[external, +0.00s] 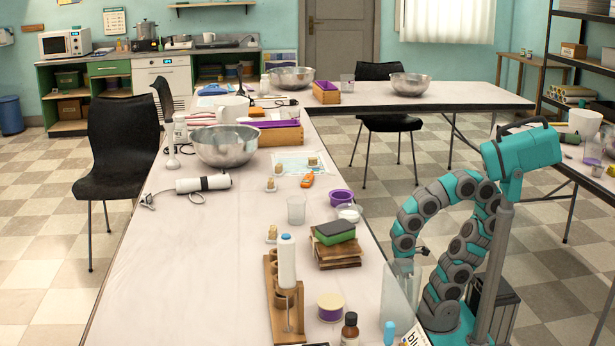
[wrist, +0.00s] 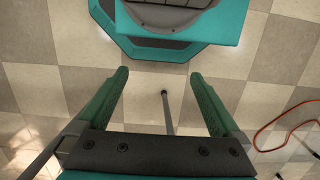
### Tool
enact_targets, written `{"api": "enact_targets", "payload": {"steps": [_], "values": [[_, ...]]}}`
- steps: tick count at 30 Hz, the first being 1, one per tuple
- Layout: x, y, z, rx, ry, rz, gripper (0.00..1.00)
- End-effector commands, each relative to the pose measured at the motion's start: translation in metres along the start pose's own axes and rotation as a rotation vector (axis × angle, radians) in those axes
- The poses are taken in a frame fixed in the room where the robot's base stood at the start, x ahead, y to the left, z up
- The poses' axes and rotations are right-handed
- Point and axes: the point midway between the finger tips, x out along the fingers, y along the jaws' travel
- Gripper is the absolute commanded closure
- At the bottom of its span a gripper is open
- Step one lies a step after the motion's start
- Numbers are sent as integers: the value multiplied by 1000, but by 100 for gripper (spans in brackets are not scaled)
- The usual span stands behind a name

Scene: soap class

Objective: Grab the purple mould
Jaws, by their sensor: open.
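Purple moulds show in the external view. One long purple mould (external: 277,124) sits in a wooden box (external: 284,137) on the long table, right of a large steel bowl. Another purple mould (external: 327,85) sits in a wooden box farther back. A small round purple cup (external: 341,197) stands nearer, mid-table; I cannot tell if it is a mould. My gripper (wrist: 160,76) is open and empty in the wrist view, with its two green fingers apart above the tiled floor. My arm is curled beside the table's right side, away from all of these. No mould shows in the wrist view.
The long table (external: 160,260) holds steel bowls (external: 224,146), a wooden rack with a white bottle (external: 287,262), stacked blocks (external: 336,240) and a purple-and-cream tub (external: 330,307). A black chair (external: 118,150) stands left. An orange cable (wrist: 262,140) lies on the floor.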

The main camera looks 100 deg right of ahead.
Motion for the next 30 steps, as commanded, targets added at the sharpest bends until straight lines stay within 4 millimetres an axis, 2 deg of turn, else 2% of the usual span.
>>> {"api": "enact_targets", "payload": {"steps": [3, 5, 8, 11, 12, 15, 18, 24, 27, 30], "values": [[-3, 0, -1, -2, 5, -1, 0], [-14, -1, -5, -11, 23, -6, 0], [-54, -2, -21, -44, 101, -26, 0], [-118, 1, -42, -89, 226, -50, 0], [-146, 4, -49, -105, 281, -59, 0], [-205, 14, -62, -133, 400, -72, 0], [-253, 26, -69, -147, 497, -79, 0], [-328, 52, -71, -153, 653, -86, 0], [-352, 64, -70, -153, 725, -91, 0], [-364, 75, -71, -155, 795, -100, 0]]}}
